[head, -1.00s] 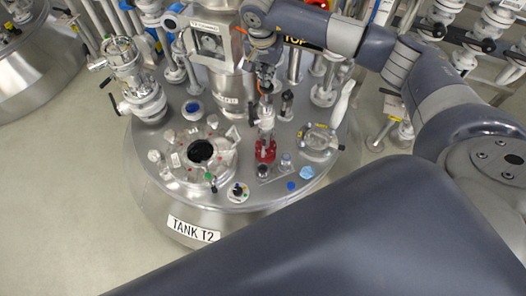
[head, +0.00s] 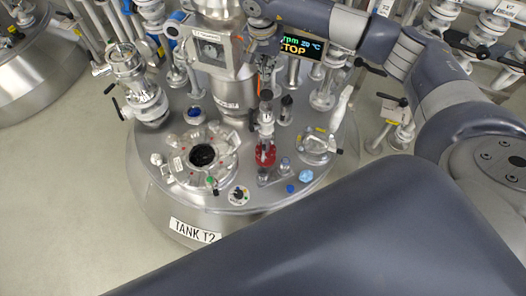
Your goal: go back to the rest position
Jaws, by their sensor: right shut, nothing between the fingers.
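My right arm comes in from the right and reaches over the top of the tank (head: 150,185) labelled TANK T2. My right gripper (head: 266,82) is small in the picture and points down. It is shut, with nothing seen in it. It appears just above a slim metal fitting with a red base (head: 265,155) on the tank lid. I cannot tell the exact gap between them. My left gripper is not in view.
The lid carries an open round port (head: 202,155), a valve (head: 140,85) at the left, a sight glass (head: 317,145) with a white handle, and small knobs. A display (head: 303,45) reading STOP stands behind the arm. Pipes line the back. The floor at left is clear.

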